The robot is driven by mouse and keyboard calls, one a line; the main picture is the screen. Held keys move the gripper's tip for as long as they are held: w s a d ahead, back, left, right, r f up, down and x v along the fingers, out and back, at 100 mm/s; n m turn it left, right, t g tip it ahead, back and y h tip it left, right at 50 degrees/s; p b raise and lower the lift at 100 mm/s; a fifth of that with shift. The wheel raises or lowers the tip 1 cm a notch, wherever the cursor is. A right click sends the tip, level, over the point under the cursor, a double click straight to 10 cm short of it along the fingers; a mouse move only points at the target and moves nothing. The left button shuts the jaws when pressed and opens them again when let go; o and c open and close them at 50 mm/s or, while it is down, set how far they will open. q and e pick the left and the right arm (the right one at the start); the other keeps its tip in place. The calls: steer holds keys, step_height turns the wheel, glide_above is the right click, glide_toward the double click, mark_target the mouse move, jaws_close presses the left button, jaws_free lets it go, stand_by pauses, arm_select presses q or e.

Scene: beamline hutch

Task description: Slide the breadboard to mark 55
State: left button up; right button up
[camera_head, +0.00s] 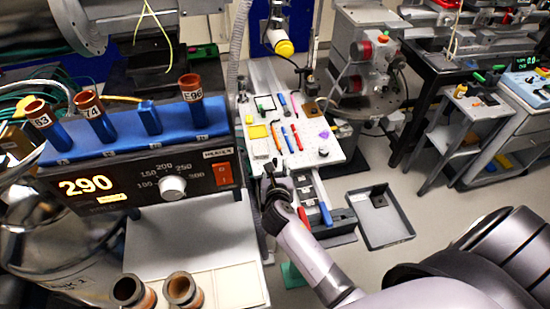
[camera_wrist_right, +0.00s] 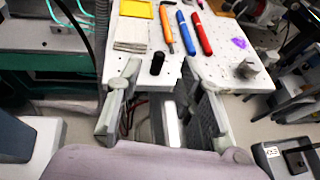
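The breadboard (camera_head: 300,158) is a white perforated plate in the middle of the head view, with tools and small parts lying on it. It also fills the upper middle of the right wrist view (camera_wrist_right: 228,66). My right gripper (camera_head: 268,178) is at its near edge in the head view. In the right wrist view its two fingers (camera_wrist_right: 160,78) stand wide apart, with the board's near edge and a black knob (camera_wrist_right: 158,63) between or just beyond their tips. I cannot tell whether they touch the board. A pale rail (camera_wrist_right: 170,122) shows below the edge. No mark 55 is legible. My left gripper is out of view.
A heater block (camera_head: 130,140) reading 290, with copper-coloured tubes, stands left of the board. A grey tray (camera_head: 388,232) lies on the floor at right. A round-based instrument (camera_head: 365,65) stands behind right. A grey cart (camera_head: 480,110) is farther right.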

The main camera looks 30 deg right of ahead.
mark_target(275, 160)
steer(key=x, duration=0.7)
steer(key=shift+r, duration=0.1)
steer(key=shift+c, duration=0.4)
jaws_close()
stand_by(0.3)
